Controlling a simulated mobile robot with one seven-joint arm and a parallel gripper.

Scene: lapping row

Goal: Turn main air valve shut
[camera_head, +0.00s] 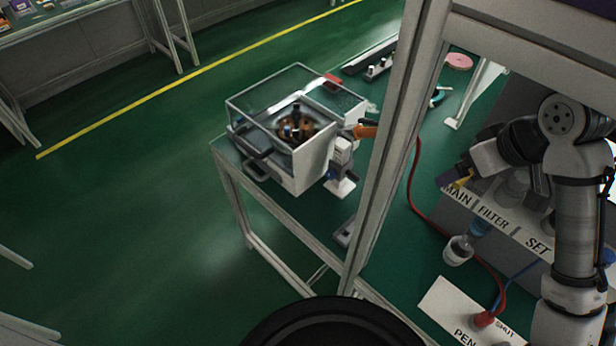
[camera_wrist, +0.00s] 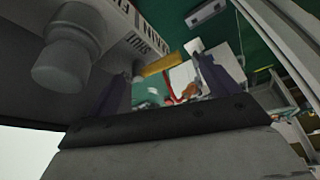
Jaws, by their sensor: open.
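The main air valve shows as a small yellow lever (camera_head: 463,181) beside the MAIN label (camera_head: 455,193) on the right-hand panel. In the wrist view the yellow lever (camera_wrist: 158,66) lies slightly slanted between my two dark fingers, towards their tips. My gripper (camera_wrist: 166,80) is open, with a finger on each side of the lever and gaps visible. Whether either finger touches it I cannot tell. In the head view my wrist and arm are at the right and hide part of the panel. The valve's body is mostly hidden.
The FILTER label (camera_head: 493,217) and SET label (camera_head: 536,243) are on the same panel. A clear bowl (camera_head: 459,250) hangs below. A red hose (camera_head: 424,208) runs down to a white OPEN/SHUT plate (camera_head: 448,311). A frame post (camera_head: 392,140) stands left of the panel.

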